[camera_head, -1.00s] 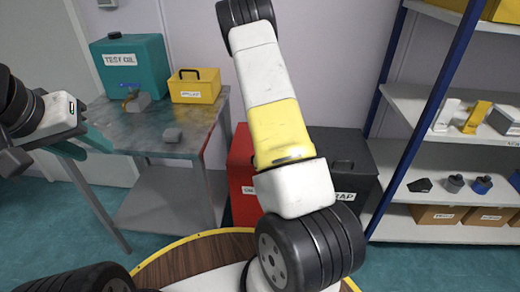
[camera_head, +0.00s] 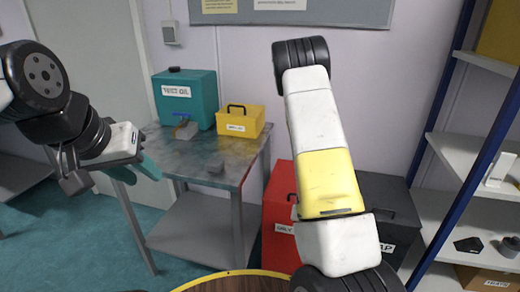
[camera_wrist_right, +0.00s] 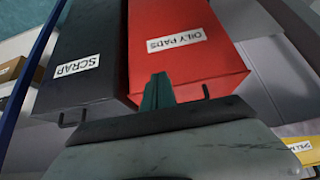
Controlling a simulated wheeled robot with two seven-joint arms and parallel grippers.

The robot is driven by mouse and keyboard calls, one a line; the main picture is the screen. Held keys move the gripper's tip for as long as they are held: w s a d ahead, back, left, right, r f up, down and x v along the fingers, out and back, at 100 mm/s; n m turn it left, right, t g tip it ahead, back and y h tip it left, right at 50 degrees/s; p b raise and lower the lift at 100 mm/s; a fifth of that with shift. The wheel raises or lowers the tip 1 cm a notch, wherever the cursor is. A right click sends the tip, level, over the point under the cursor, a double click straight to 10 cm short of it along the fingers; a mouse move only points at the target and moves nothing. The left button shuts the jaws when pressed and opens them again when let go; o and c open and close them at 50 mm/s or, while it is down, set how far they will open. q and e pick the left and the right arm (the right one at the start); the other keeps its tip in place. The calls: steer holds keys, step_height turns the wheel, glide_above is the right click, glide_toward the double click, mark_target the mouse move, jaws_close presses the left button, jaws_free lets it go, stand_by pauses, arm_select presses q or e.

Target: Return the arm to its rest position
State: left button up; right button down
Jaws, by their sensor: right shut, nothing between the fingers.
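My left gripper (camera_head: 146,167), with teal fingers, hangs at the left of the head view, in front of the grey side table's left edge. Its finger gap is not clear. My right arm (camera_head: 322,150), white with a yellow band, stands up through the middle of the head view. Its gripper is out of that view. In the right wrist view my right gripper (camera_wrist_right: 158,90) has its teal fingertips together, with nothing between them. Behind them are the red OILY PADS bin (camera_wrist_right: 180,45) and the dark SCRAP bin (camera_wrist_right: 88,50).
A shelf rack with a blue post (camera_head: 448,105) stands at the right. A round wooden top (camera_head: 235,284) shows at the bottom.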

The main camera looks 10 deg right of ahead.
steer(key=a+r+n+y, duration=0.15)
steer(key=a+r, duration=0.35)
steer(key=r, duration=0.6)
steer(key=a+r+y, duration=0.3)
steer(key=a+r, duration=0.2)
steer(key=r, duration=0.6)
steer(key=s+a+r+n, duration=0.4)
steer(key=s+r, duration=1.1)
steer(key=s, duration=0.1)
steer(key=shift+s+a+r+y, duration=0.2)
steer(key=shift+r+y, duration=0.15)
steer(key=shift+y, duration=0.1)
